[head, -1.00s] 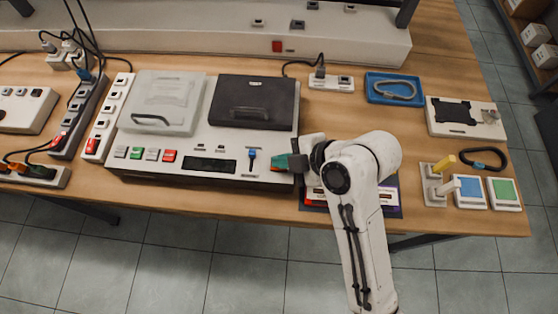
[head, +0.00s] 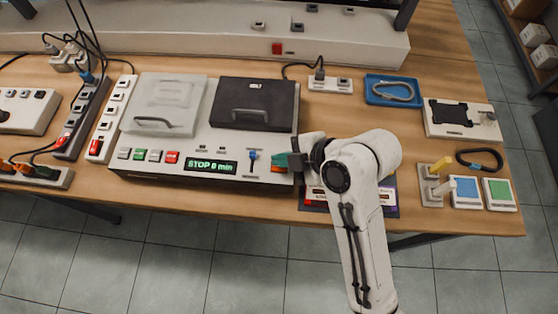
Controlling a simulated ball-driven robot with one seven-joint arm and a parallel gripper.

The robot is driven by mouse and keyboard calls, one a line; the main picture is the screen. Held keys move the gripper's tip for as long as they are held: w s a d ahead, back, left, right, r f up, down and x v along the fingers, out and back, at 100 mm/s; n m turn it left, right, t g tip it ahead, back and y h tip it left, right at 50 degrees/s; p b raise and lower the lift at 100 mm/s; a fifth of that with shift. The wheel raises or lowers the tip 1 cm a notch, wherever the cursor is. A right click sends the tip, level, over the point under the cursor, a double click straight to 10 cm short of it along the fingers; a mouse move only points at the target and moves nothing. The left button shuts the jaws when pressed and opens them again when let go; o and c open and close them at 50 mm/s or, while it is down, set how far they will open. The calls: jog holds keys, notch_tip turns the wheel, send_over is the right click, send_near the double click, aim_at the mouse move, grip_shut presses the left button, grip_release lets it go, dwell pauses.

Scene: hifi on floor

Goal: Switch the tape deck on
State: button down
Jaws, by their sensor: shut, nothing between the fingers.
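The tape deck (head: 262,178) is a grey-white box on the wooden bench, with a light lid on the left and a black lid (head: 254,103) on the right, both down. Its display (head: 211,167) is lit and reads "STOP 0 min" in green-white. Below the light lid is a row of buttons (head: 156,156), some grey, one green and one red. A blue slider (head: 252,156) stands right of the display. My gripper (head: 284,161) is at the deck's front right corner, with its dark green-tipped fingers shut and empty. The fingers hide part of that corner; whether they touch it I cannot tell.
A power strip with red switches (head: 95,145) stands left of the deck. A small socket block (head: 330,84) is behind my arm. To the right are a blue tray (head: 393,91) with a carabiner, a black carabiner (head: 479,160), and blue and green switches (head: 501,194). Bare wood lies around the tray.

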jog(key=shift+r, duration=0.1)
notch_tip(320, 180, up, 6)
jog(key=p, duration=0.5)
